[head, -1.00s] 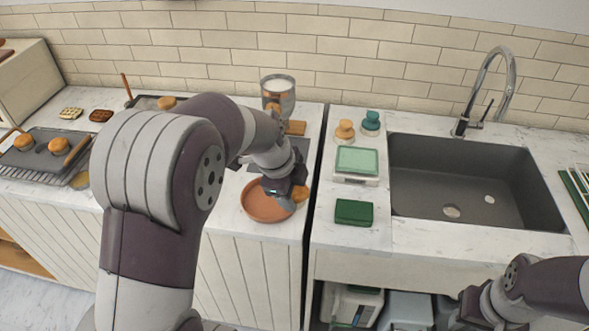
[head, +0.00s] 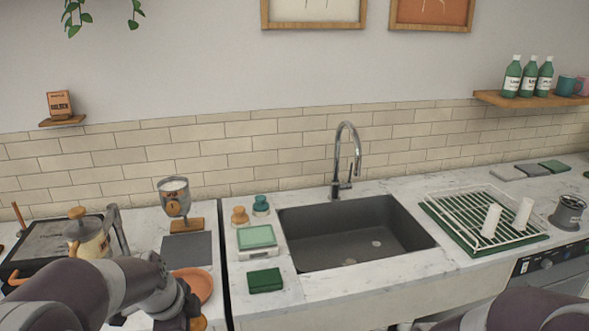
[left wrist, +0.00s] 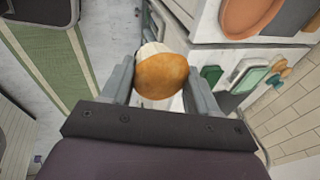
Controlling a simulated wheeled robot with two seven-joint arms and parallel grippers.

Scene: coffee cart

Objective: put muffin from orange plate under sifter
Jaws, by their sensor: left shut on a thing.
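The muffin (left wrist: 162,78), with a golden top and a pale wrapper, is between the fingers of my left gripper (left wrist: 160,84) in the left wrist view. The gripper is shut on it. In the head view the left gripper (head: 186,313) is at the bottom edge, just in front of the orange plate, and the muffin (head: 199,324) partly shows there. The orange plate (head: 203,284) looks empty where visible; it also shows in the left wrist view (left wrist: 248,14). The sifter (head: 174,196) stands behind, over a wooden base and a grey mat (head: 188,249). My right gripper is out of view.
A kettle-like pot (head: 90,238) stands left of the sifter, partly behind my left arm. A scale (head: 257,238), a green sponge (head: 265,280) and the sink (head: 350,232) are to the right. A dark gap separates the two counters.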

